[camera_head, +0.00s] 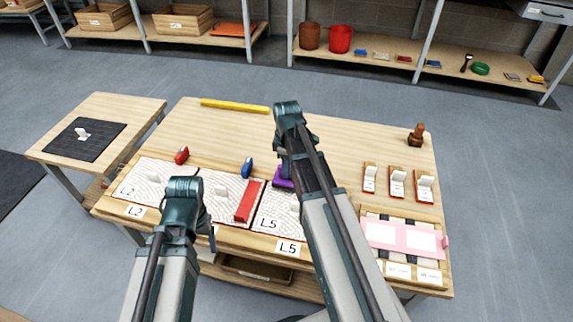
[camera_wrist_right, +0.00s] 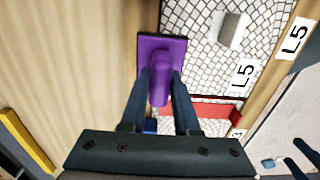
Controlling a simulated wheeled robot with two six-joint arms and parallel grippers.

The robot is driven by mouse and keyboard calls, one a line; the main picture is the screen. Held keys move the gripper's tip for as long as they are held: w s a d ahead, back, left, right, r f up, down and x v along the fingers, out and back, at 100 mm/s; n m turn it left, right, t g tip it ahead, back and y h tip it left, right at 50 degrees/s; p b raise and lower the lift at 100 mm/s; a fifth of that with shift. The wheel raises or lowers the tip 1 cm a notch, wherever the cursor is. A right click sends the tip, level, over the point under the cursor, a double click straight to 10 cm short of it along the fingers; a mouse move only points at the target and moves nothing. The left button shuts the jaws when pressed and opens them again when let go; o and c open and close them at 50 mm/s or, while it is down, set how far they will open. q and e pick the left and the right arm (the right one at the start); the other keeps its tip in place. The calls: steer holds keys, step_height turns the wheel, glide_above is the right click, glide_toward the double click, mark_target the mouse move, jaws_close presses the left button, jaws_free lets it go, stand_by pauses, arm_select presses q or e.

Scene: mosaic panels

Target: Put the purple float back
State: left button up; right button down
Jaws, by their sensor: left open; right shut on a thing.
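The purple float (camera_head: 282,179) is at the back edge of the L5 mosaic panel (camera_head: 268,222), beside the bare wood. In the right wrist view, the purple float (camera_wrist_right: 176,45) has its handle between the fingers of my right gripper (camera_wrist_right: 160,85), which is shut on it. I cannot tell whether its plate touches the table. In the head view, my right gripper (camera_head: 284,165) is largely hidden by its own arm. My left gripper (camera_head: 187,215) is open over the front-left panels, its fingers mostly hidden by its wrist.
A blue float (camera_head: 247,167) and a red float (camera_head: 182,155) stand behind the panels. A red bar (camera_head: 249,200) lies between panels. A yellow bar (camera_head: 235,106) lies at the back. Small white-topped blocks (camera_head: 397,182) and a brown stamp (camera_head: 417,135) are at right. The table's back middle is clear.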

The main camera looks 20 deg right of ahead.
steer(key=shift+d, duration=0.15)
steer(key=w+d+f+b, duration=0.1)
steer(key=w+d, duration=0.1)
steer(key=w, duration=0.3)
steer(key=w+d+f+b, duration=0.2)
steer(key=w, duration=0.2)
steer(key=w+d+f+b, duration=0.2)
steer(key=w, duration=0.3)
steer(key=shift+w, duration=0.35)
steer(key=shift+f, duration=0.2)
steer(key=c, duration=0.6)
jaws_free()
steer(key=shift+c, duration=0.2)
steer(key=shift+r, duration=0.15)
